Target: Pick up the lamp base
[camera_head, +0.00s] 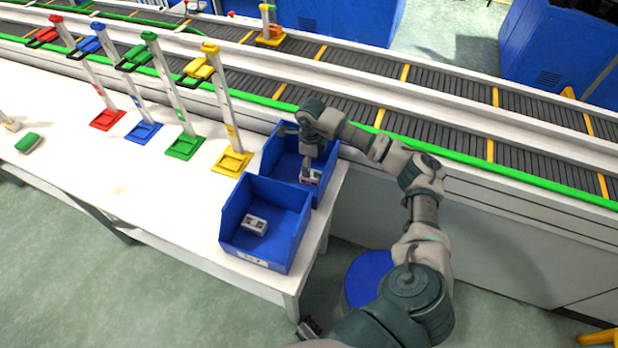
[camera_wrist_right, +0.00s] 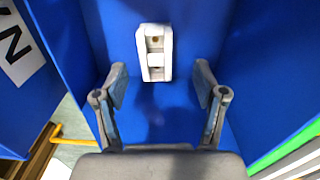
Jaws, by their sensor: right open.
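A small white part with two dark spots, which I take for the lamp base (camera_wrist_right: 154,52), lies in the far blue bin. In the head view, a small white and reddish part (camera_head: 311,177) shows there, partly hidden by my right gripper. My right gripper (camera_head: 307,162) reaches down into that bin. In the right wrist view, its fingers (camera_wrist_right: 160,92) are apart with nothing between them, and the white part lies just ahead of the gap. A similar grey-white part (camera_head: 255,224) lies in the near blue bin.
The near blue bin (camera_head: 290,256) stands beside the far one (camera_head: 330,166) at the white table's right end. Red, blue, green and yellow stands (camera_head: 231,160) line the table's back. A conveyor (camera_head: 450,95) runs behind. The table's middle is clear.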

